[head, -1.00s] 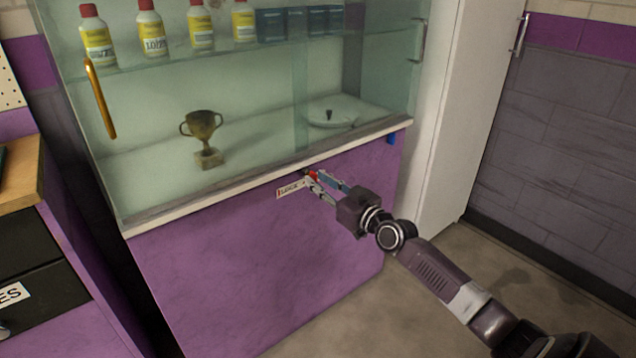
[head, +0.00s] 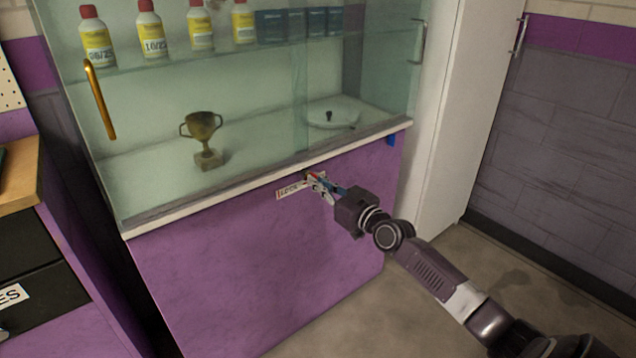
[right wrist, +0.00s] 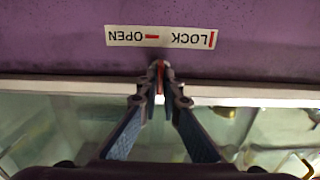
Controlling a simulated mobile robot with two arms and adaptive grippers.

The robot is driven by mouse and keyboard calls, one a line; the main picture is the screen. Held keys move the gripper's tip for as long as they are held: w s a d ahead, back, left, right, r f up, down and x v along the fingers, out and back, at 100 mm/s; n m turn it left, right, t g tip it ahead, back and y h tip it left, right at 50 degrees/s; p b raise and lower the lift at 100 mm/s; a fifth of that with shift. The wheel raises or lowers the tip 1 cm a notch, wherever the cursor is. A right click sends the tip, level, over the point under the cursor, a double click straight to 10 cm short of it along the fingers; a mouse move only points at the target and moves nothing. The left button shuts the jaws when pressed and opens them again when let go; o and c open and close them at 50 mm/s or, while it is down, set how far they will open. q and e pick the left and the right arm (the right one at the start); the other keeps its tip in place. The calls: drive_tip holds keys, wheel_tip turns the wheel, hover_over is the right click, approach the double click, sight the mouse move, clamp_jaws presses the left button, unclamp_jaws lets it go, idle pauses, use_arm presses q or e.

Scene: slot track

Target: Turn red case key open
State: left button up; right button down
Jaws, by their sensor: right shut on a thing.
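The red case key (head: 311,175) sits at the front of the display case (head: 190,215), just under its pale ledge. My right gripper (head: 315,181) is at the key, its fingertips closed together on it. In the right wrist view a narrow red part of the key (right wrist: 160,78) shows between the fingertips (right wrist: 160,84), running up and down in the picture; the rest is hidden by the fingers. A white label (right wrist: 160,37) reading LOCK and OPEN, upside down here, is beside the key. My left gripper is not in view.
The glass case holds a trophy (head: 204,140), a white round dish (head: 333,112) and, on the shelf, several bottles and blue boxes. A gold handle (head: 100,98) is on the left glass. A white cabinet (head: 455,120) stands at right. Floor in front is clear.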

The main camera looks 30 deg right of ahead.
use_arm(q)
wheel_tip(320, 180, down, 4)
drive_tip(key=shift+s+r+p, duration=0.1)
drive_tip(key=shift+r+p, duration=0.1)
drive_tip(key=shift+p, duration=0.3)
use_arm(e)
drive_tip(key=m, duration=1.8)
drive_tip(key=shift+d+f, duration=0.2)
drive_tip(key=shift+f, duration=0.05)
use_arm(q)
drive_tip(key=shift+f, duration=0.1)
